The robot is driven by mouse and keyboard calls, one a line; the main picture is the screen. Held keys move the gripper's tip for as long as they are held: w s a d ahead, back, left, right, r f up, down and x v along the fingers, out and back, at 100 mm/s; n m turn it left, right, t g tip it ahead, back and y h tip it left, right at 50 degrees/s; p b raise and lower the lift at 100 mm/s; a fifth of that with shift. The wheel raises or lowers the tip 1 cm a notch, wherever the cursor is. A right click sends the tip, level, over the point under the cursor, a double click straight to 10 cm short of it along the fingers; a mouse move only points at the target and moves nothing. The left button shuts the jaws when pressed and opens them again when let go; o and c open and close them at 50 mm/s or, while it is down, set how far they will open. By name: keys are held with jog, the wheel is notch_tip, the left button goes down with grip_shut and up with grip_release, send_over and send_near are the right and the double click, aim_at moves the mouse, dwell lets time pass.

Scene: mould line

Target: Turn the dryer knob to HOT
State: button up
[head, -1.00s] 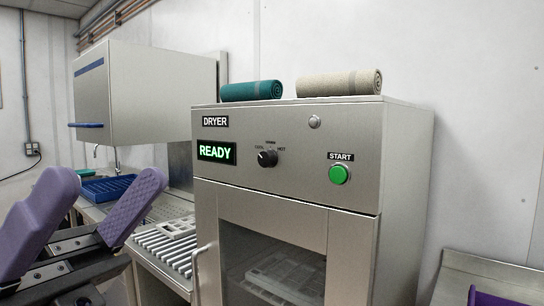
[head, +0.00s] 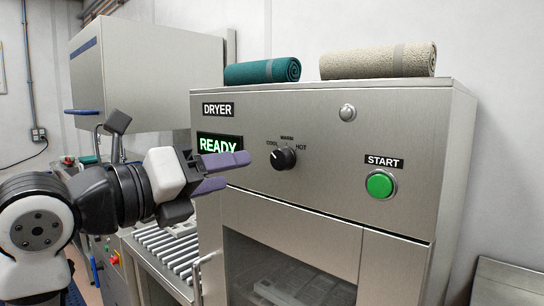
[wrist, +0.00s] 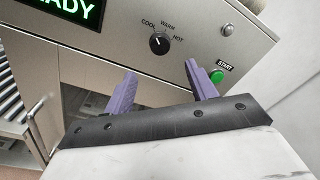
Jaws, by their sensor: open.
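The dryer knob (head: 283,157) is a small black round dial on the steel front of the dryer (head: 300,205). Labels COOL, WARM and HOT run around it from left to right. Its white mark appears to point up and left, towards COOL. The knob also shows in the wrist view (wrist: 158,44). My gripper (head: 237,170), with purple fingers, is in front of the panel, left of the knob in the head view. In the wrist view my gripper (wrist: 160,70) is open and empty, with the knob beyond the gap between its fingertips. The fingers appear apart from the knob.
A green START button (head: 380,184) is right of the knob. A lit READY display (head: 219,145) is left of it, partly behind my fingers. Rolled teal (head: 262,71) and beige (head: 378,61) towels lie on top of the dryer. A door handle (head: 197,275) sticks out below.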

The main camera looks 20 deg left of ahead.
aim_at(278, 162)
jog(key=p+x, duration=0.2)
jog(key=x, duration=0.8)
jog(key=shift+p, duration=0.35)
jog(key=shift+c, duration=0.3)
jog(key=c, duration=0.9)
